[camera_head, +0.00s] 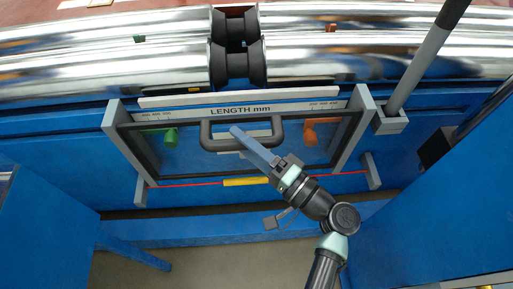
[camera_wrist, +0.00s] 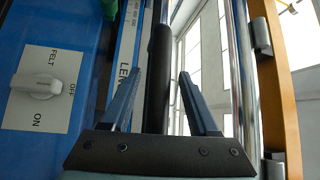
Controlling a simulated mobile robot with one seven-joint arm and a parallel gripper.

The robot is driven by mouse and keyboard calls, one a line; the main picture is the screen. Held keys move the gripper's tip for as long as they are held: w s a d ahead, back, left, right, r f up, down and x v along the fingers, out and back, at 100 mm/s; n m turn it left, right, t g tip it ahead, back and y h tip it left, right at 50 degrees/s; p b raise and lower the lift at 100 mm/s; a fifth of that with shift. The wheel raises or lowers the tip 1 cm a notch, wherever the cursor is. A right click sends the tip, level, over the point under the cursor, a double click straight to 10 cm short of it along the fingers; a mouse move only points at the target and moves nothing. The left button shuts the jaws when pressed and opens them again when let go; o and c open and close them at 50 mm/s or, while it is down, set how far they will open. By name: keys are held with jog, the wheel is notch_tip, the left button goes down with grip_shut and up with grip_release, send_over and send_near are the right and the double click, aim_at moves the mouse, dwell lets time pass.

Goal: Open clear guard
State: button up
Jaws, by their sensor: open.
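The clear guard (camera_head: 190,160) is a see-through panel with a dark frame, set in the blue machine front in the head view. It hangs below the "LENGTH mm" scale and appears closed. Its black handle (camera_head: 206,135) is near the panel's middle. My gripper (camera_head: 238,131) is open, its blue fingers reaching over the handle from the lower right. In the wrist view, the black handle bar (camera_wrist: 158,80) runs between the two spread fingers of my gripper (camera_wrist: 160,76). I cannot tell whether either finger touches it.
Shiny rollers (camera_head: 100,60) run along the top. A green piece (camera_head: 171,138) and an orange piece (camera_head: 309,134) show behind the panel. A red cord (camera_head: 190,185) with a yellow sleeve (camera_head: 246,182) crosses below. A FELT switch (camera_wrist: 38,88) is at left in the wrist view.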

jog(key=b+v, duration=0.1)
jog(key=v, duration=1.2)
